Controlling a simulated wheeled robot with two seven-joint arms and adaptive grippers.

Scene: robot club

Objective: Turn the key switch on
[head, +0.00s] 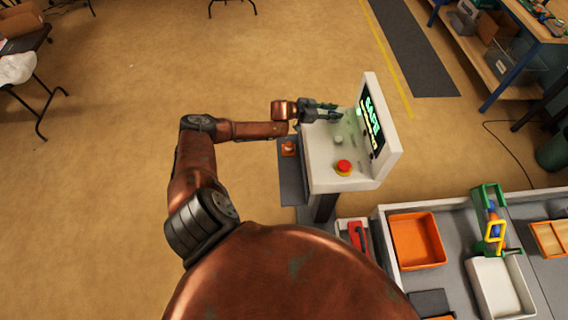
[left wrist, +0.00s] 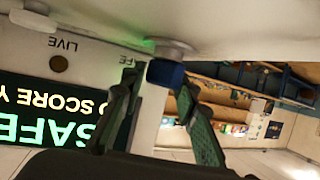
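The key switch shows in the left wrist view as a blue key head (left wrist: 165,73) in front of a round grey base (left wrist: 170,47) on a white panel. The panel is printed SAFE near the key and LIVE further left, upside down in this view. My left gripper (head: 337,111) is at the far end of the white console (head: 340,182). In the wrist view its dark fingertips (left wrist: 160,82) lie on either side of the key and appear to touch it. In the head view the gripper hides the key. The console's screen (head: 372,120) reads SAFE in green. My right gripper is not in view.
A red mushroom button (head: 344,167) and a small knob (head: 338,140) stand on the same console. An orange bin (head: 417,240) and a white tray (head: 497,285) are on a grey bench at lower right.

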